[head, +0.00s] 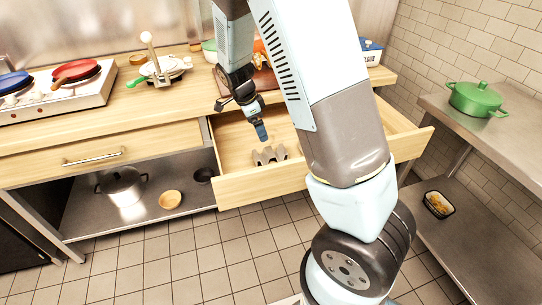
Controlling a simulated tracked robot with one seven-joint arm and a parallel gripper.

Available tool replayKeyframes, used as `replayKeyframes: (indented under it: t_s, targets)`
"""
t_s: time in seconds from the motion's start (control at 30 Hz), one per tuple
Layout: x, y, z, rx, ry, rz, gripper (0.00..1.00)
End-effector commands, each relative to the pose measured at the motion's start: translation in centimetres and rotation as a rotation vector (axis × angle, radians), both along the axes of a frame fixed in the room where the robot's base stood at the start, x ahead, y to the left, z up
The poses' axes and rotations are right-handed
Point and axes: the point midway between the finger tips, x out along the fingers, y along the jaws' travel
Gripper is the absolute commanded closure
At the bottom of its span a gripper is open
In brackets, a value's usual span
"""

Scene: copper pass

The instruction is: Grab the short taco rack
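A small grey rack with a wavy, peaked top (269,155) lies in the open wooden drawer (240,185), near its front wall. It looks like the short taco rack. My gripper (262,134) hangs over the drawer and points down, a little above and behind the rack. There seems to be a gap between its blue tip and the rack. The fingers are too small and side-on to show whether they are apart. My arm hides the right part of the drawer's inside.
A green pot (475,98) stands on the right table.

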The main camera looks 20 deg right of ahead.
Motion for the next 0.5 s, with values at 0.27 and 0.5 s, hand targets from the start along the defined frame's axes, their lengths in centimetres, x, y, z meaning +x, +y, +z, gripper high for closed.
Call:
replayKeyframes:
  t_s: [0.27,0.5]
  targets:
    - [0.5,-0.2,-2.5,-0.028,-0.005,-0.05,0.0]
    - [0.5,-1.4,-6.3,-0.028,-0.003,-0.049,0.0]
